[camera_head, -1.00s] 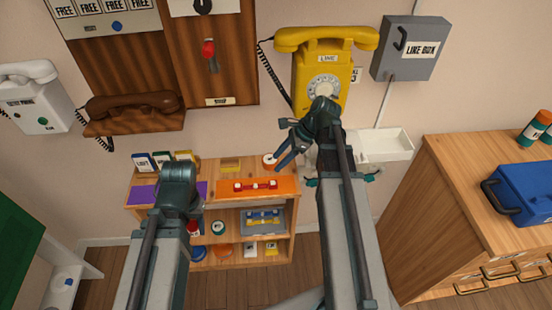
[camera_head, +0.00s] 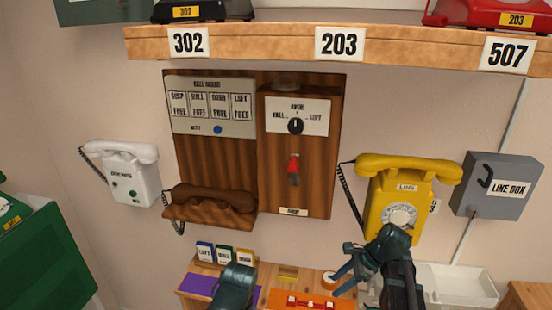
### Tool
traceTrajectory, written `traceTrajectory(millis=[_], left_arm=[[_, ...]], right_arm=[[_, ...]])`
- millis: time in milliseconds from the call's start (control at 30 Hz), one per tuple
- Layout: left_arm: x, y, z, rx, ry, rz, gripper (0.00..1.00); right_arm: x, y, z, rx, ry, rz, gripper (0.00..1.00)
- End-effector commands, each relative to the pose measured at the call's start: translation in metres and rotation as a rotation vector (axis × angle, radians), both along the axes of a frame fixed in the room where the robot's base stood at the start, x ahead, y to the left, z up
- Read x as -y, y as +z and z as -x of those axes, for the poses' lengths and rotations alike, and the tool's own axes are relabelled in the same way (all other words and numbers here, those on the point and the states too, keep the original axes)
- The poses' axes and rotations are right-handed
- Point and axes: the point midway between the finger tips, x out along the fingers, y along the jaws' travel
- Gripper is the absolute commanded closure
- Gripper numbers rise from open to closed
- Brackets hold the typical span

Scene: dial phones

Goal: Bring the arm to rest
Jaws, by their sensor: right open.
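My right gripper (camera_head: 345,269) is open and empty, its fingers spread to the left. It is in front of the lower left of the yellow LINE phone (camera_head: 385,205) and above the small wooden shelf. My right arm comes up from the bottom edge and covers the phone's lower part. Only the top of my left arm (camera_head: 236,285) shows at the bottom, in front of the shelf; its jaws are out of sight.
A brown handset (camera_head: 213,199) lies across the wooden wall panel (camera_head: 250,165). A white phone (camera_head: 130,172) hangs left and a grey line box (camera_head: 499,185) right. Below stand the shelf's orange plate (camera_head: 270,299) and a white tray (camera_head: 452,284). A numbered ledge (camera_head: 270,42) runs above.

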Motion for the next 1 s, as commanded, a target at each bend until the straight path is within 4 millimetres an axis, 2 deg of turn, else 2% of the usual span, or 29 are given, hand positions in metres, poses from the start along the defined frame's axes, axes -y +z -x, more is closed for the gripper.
traceTrajectory(millis=[167,300,500,600,733,833,1000], left_arm=[[0.000,0.012,0.000,0.000,0.000,0.000,0.53],[0.000,0.020,0.000,0.000,0.000,0.000,0.53],[0.000,0.031,0.000,0.000,0.000,0.000,0.53],[0.000,0.034,0.000,0.000,0.000,0.000,0.53],[0.000,0.036,0.000,0.000,0.000,0.000,0.53],[0.000,0.037,0.000,0.000,0.000,0.000,0.53],[0.000,0.037,0.000,0.000,0.000,0.000,0.53]], right_arm=[[-0.059,-0.002,0.025,0.096,0.423,0.152,0.46],[-0.106,-0.004,0.053,0.191,0.893,0.291,0.46],[-0.150,0.000,0.090,0.289,1.523,0.428,0.46],[-0.163,0.003,0.103,0.316,1.761,0.468,0.46],[-0.172,0.006,0.112,0.333,1.966,0.496,0.46],[-0.176,0.007,0.115,0.338,2.042,0.504,0.46],[-0.176,0.006,0.116,0.339,2.067,0.507,0.46]])
